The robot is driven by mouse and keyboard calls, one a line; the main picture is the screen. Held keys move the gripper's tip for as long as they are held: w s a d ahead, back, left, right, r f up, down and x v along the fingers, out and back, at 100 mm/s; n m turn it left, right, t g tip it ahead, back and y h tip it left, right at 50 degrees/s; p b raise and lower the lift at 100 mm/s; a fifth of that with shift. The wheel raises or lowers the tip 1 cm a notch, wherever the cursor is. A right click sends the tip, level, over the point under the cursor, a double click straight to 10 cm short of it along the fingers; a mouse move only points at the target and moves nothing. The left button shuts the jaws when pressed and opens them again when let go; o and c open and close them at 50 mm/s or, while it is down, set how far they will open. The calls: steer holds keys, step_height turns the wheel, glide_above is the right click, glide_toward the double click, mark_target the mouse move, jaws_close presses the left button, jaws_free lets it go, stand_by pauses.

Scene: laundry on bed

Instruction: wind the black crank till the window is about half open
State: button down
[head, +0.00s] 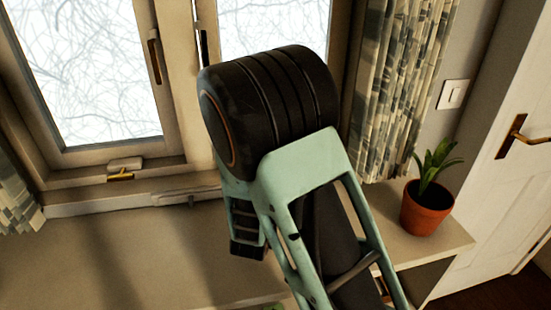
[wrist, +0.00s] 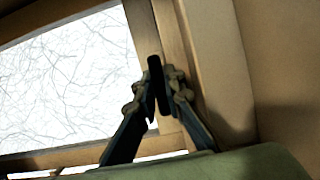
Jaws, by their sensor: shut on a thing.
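In the wrist view my gripper (wrist: 163,88) is shut on a slim black piece, which looks like the knob of the black crank (wrist: 155,66). The rest of the crank is hidden behind the fingers. The window sash beside it (wrist: 148,35) has a thin bright strip below its bottom rail, so it looks slightly ajar. In the head view the right window pane (head: 270,22) shows above my arm, with a narrow bright and dark strip at its left edge. My arm hides its lower part, the crank and my gripper there.
The left window has a brown handle (head: 154,56) and a small brass-coloured fitting (head: 122,170) on its sill. A patterned curtain (head: 398,80) hangs right of my arm. A potted plant (head: 426,208) stands on a ledge near a white door (head: 520,165).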

steer(key=c, duration=2.3)
jaws_free()
steer(key=s, duration=0.4)
steer(key=s+a, duration=0.1)
steer(key=s, duration=0.3)
steer(key=s+a, duration=0.1)
steer(key=s, duration=0.2)
steer(key=shift+s+a, duration=0.15)
steer(key=shift+s, duration=0.25)
